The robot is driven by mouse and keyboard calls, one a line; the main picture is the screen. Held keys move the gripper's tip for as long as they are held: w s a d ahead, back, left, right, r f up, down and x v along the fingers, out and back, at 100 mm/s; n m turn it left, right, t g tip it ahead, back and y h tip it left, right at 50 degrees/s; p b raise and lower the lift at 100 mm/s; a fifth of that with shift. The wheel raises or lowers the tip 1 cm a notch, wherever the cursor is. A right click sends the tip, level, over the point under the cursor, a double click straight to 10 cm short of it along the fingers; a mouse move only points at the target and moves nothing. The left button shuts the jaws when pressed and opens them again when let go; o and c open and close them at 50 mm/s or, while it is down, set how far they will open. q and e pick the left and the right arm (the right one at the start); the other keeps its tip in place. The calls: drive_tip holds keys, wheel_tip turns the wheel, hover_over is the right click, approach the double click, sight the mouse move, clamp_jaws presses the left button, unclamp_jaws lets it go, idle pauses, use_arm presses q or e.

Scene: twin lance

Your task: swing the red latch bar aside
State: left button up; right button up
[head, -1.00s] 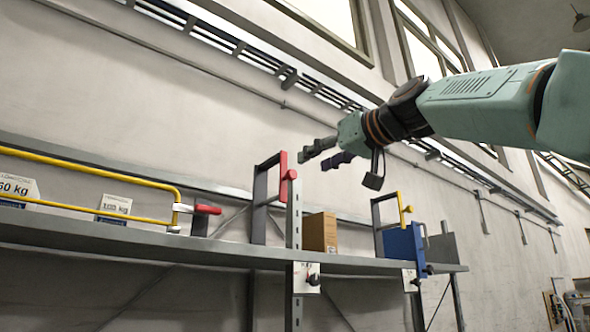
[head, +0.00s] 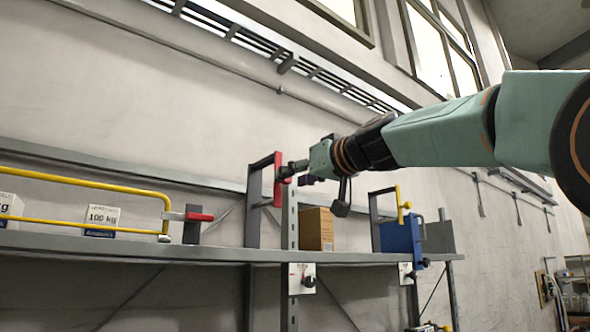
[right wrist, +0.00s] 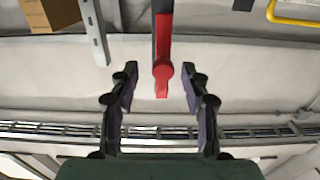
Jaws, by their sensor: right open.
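A red upright bar (head: 278,178) hangs on a dark grey bracket frame (head: 254,208) on the shelf. My right gripper (head: 298,172) is just right of this bar in the head view, with open fingers. A second red piece, a short level handle (head: 198,217), sits at the end of the yellow rail (head: 90,177). My left gripper is out of view.
A cardboard box (head: 316,229) stands on the shelf (head: 170,250) right of the red bar, behind a grey post (head: 291,215). Further right are a blue box (head: 398,236) and a yellow latch (head: 401,204).

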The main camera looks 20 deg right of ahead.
drive_tip(key=shift+w+a, duration=0.35)
drive_tip(key=shift+a, duration=0.35)
drive_tip(key=shift+s+d, duration=0.2)
drive_tip(key=shift+d, duration=0.05)
drive_tip(key=shift+c, duration=0.2)
drive_tip(key=shift+s+d, duration=0.25)
drive_tip(key=shift+d, duration=0.3)
drive_tip(key=c, duration=0.3)
drive_tip(key=shift+c, duration=0.8)
drive_tip(key=shift+w+a, duration=0.15)
drive_tip(key=shift+a, duration=0.3)
drive_tip(key=c, duration=0.5)
drive_tip(key=shift+d, duration=0.15)
